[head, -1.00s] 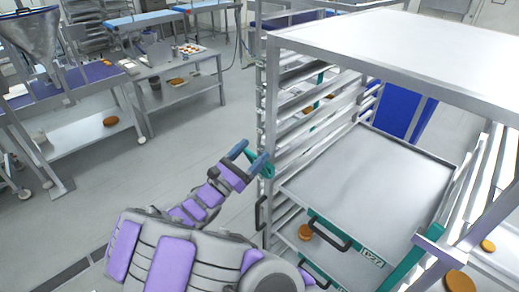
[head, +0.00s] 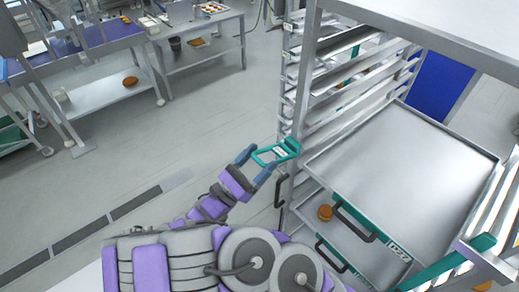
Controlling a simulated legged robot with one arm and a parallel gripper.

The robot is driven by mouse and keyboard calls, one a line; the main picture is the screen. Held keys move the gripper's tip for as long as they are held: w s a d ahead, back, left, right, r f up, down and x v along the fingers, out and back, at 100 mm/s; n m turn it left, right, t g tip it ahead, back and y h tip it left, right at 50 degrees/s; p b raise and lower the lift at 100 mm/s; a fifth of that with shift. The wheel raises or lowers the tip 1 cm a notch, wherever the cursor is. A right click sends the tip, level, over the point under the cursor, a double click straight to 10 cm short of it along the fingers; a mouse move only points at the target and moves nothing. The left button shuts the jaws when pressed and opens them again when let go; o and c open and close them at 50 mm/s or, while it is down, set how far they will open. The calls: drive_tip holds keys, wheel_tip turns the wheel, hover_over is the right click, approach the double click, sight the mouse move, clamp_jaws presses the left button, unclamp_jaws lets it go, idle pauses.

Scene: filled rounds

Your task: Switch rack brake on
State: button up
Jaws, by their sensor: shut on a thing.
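The metal rack (head: 299,108) stands at the right. A teal loop-shaped handle (head: 289,149) with a pale label sticks out from its near left post. It looks like the rack brake, though no brake marking is readable. My gripper (head: 257,163) is at the outer end of this handle, its blue fingertips on either side of it, shut on it. The handle points left, away from the post. The wheels of the rack are hidden.
A wide grey tray (head: 405,150) sits in the rack, with teal-fronted trays and black handles (head: 355,222) below it. A brown round (head: 325,212) lies on a lower tray. Workbenches (head: 108,92) stand at the back left. The floor (head: 190,130) between is clear.

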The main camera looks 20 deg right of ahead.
drive_tip(key=shift+a+f, duration=0.2)
drive_tip(key=shift+f, duration=0.65)
drive_tip(key=o, duration=1.2)
drive_tip(key=shift+c, duration=0.2)
drive_tip(key=shift+o, duration=1.2)
drive_tip(key=shift+w+a, duration=0.1)
drive_tip(key=shift+a, duration=0.05)
drive_tip(key=b+v, duration=0.4)
drive_tip(key=v, duration=1.3)
drive_tip(key=shift+a+f, duration=0.2)
drive_tip(key=shift+a, duration=0.1)
drive_tip(key=shift+d+r, duration=0.1)
drive_tip(key=shift+d, duration=0.05)
